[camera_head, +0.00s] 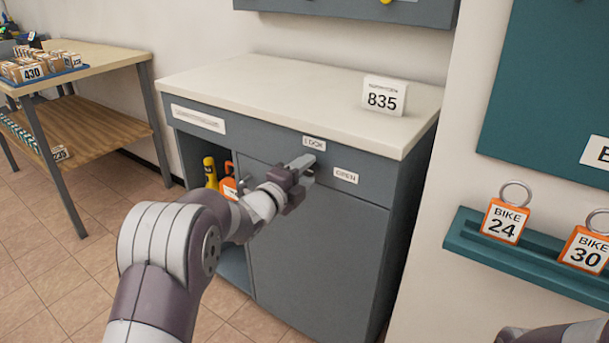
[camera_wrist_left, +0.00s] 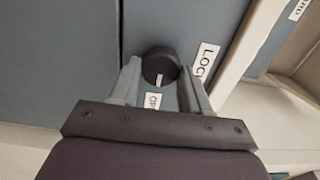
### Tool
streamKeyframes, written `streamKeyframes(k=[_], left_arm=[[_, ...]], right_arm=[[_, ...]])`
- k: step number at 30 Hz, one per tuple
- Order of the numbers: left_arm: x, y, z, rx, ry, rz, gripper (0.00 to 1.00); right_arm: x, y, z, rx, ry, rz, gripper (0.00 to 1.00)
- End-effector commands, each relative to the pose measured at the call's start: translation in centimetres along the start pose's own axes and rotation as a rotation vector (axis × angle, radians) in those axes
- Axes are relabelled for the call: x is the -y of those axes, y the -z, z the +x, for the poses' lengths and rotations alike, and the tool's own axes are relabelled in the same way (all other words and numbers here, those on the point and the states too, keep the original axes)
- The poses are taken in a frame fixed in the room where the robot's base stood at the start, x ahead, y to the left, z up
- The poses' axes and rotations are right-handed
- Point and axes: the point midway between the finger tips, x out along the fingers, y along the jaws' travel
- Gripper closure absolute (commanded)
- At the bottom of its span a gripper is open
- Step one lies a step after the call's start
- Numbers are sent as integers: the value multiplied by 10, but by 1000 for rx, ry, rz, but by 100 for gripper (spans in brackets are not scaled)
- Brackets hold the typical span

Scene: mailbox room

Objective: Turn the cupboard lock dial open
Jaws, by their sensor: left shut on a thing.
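The lock dial (camera_wrist_left: 157,62) is a round black knob on the grey cupboard front, seen in the left wrist view. Its white mark is at the lower side in that view, toward a partly hidden white label (camera_wrist_left: 153,100) beginning with O. The LOCK label (camera_wrist_left: 205,64) is right of the dial there. In the head view, the LOCK label (camera_head: 314,143) is above my left gripper (camera_head: 302,165) and the OPEN label (camera_head: 346,175) is to its right. My left gripper is shut on the dial, a finger on each side, and hides it in the head view. My right gripper is not in view.
The cupboard (camera_head: 310,245) has a pale top bearing an 835 card (camera_head: 384,96). An open bay on its left holds a yellow bottle (camera_head: 210,172) and an orange item. A teal rack with bike tags (camera_head: 505,222) is on the right wall. A wooden table (camera_head: 95,58) stands left.

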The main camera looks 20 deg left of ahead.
Motion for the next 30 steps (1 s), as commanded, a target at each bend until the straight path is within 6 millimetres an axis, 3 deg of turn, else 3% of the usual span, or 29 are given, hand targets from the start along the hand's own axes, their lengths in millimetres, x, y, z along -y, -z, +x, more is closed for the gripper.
streamKeyframes(k=[8,9,11,21,23,30], left_arm=[[-1,0,0,-1,-2,1,84],[-1,0,0,-1,-2,1,44],[-1,0,0,-1,-2,1,30],[1,0,-7,0,0,0,30],[2,0,-17,1,-1,0,30],[3,-1,-83,3,-1,1,30]], right_arm=[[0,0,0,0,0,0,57],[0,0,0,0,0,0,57],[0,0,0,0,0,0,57],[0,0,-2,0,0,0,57],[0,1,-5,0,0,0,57],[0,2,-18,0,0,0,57]])
